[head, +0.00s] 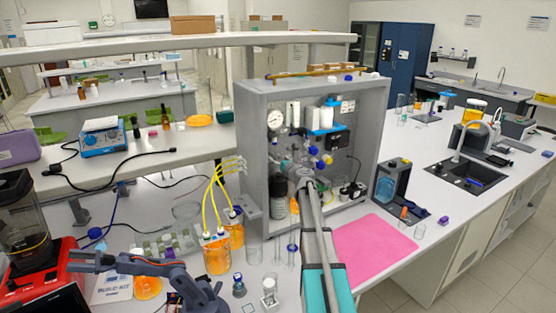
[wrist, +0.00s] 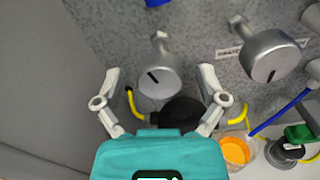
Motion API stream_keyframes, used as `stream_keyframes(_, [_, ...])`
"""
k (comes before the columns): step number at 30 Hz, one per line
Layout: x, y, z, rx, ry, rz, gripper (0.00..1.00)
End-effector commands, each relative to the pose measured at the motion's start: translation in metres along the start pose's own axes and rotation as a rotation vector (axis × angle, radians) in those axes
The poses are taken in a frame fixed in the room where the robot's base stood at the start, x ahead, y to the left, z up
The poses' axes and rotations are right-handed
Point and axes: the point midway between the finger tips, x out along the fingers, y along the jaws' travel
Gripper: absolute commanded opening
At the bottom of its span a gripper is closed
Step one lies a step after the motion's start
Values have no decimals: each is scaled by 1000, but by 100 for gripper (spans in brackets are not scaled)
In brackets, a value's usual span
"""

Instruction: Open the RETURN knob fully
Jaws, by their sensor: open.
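My gripper (wrist: 159,84) is open in the wrist view, one finger on each side of a round silver knob (wrist: 158,88) with a black pointer mark. Whether the fingers touch this knob I cannot tell. A second silver knob (wrist: 270,60) with a black mark is to the right. A small white label (wrist: 229,52) is between them, too blurred to read surely, so I cannot tell which knob is RETURN. In the head view my arm reaches into the grey rig cabinet (head: 255,160) and hides the knobs there.
A black round part (wrist: 180,112) is just below the near knob. A beaker of orange liquid (wrist: 235,150) and a blue tube are lower right. In the head view, a pink mat (head: 375,248) lies right of my arm, and orange bottles with yellow tubes (head: 217,255) stand left.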

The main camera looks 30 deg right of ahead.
Motion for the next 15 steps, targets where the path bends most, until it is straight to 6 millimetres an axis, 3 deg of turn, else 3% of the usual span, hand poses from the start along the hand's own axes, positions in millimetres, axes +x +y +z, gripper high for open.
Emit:
stream_keyframes(14, [9,0,0,0,0,-1,91])
stream_keyframes(15, [9,0,0,0,0,-1,87])
